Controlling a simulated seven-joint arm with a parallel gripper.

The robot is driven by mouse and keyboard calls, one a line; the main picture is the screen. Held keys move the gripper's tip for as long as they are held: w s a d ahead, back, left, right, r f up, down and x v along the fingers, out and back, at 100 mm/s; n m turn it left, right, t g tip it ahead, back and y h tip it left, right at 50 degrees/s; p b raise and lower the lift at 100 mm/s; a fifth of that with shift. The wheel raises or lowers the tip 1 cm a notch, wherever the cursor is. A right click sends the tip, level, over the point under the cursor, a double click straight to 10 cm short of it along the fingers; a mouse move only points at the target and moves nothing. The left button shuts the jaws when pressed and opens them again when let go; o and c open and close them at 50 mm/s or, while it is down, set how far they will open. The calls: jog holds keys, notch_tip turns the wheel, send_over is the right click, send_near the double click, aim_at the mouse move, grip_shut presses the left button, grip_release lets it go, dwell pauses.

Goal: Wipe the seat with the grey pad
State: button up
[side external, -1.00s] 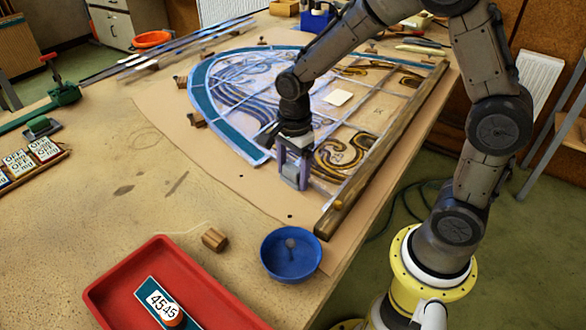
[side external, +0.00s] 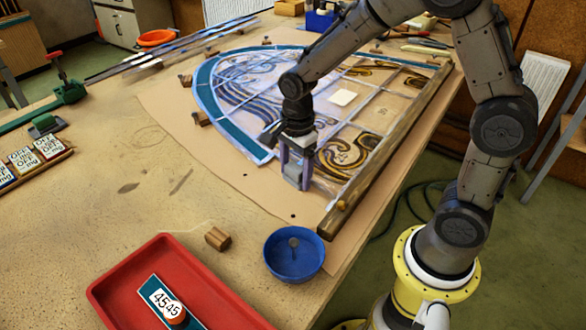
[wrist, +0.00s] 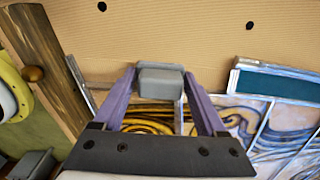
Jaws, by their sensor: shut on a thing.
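My gripper (side external: 296,184) is shut on the grey pad (wrist: 160,82), which sits between the two purple fingertips in the wrist view. In the side view the pad (side external: 294,176) is low at the panel's near edge, between the teal border and the wooden bar. The leaded panel (side external: 343,97) lies flat, with blue and amber swirls. The seat is not clearly marked; a bare gap shows in the panel's near edge by the gripper. I cannot tell whether the pad touches the surface.
A wooden bar (side external: 395,135) with a knob runs along the panel's right side. A blue bowl (side external: 294,267), a wooden block (side external: 217,239) and a red tray (side external: 235,308) with a numbered teal piece (side external: 160,290) stand nearer. Brown paper (side external: 255,190) left of the gripper is clear.

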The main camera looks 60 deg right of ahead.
aim_at(310, 193)
jog(key=shift+s+a, duration=0.25)
jog(key=shift+s, duration=0.75)
jog(key=shift+s+f, duration=0.1)
jog(key=shift+s, duration=0.05)
jog(key=shift+s+a+f, duration=0.1)
jog(key=shift+s+a, duration=0.05)
jog(key=shift+s, duration=0.75)
jog(key=shift+s+a+f, duration=0.1)
jog(key=shift+s+a, duration=0.05)
jog(key=shift+s, duration=0.7)
jog(key=shift+w, duration=0.3)
jog(key=shift+w+d, duration=0.1)
jog(key=shift+w, duration=0.15)
jog(key=shift+c, duration=0.7)
jog(key=shift+w+d+r, duration=0.1)
jog(key=shift+w+d, duration=0.1)
jog(key=shift+w, duration=0.8)
jog(key=shift+w+d+r, duration=0.1)
jog(key=shift+w+d, duration=0.05)
jog(key=shift+w, duration=0.9)
jog(key=shift+w+d+r, duration=0.1)
jog(key=shift+w+d, duration=0.1)
jog(key=shift+w, duration=0.8)
jog(key=shift+w+d+f, duration=0.1)
jog(key=shift+w+d, duration=0.1)
jog(key=shift+w, duration=0.6)
jog(key=shift+w+d, duration=0.15)
jog(key=shift+w, duration=0.6)
jog(key=shift+s, duration=0.1)
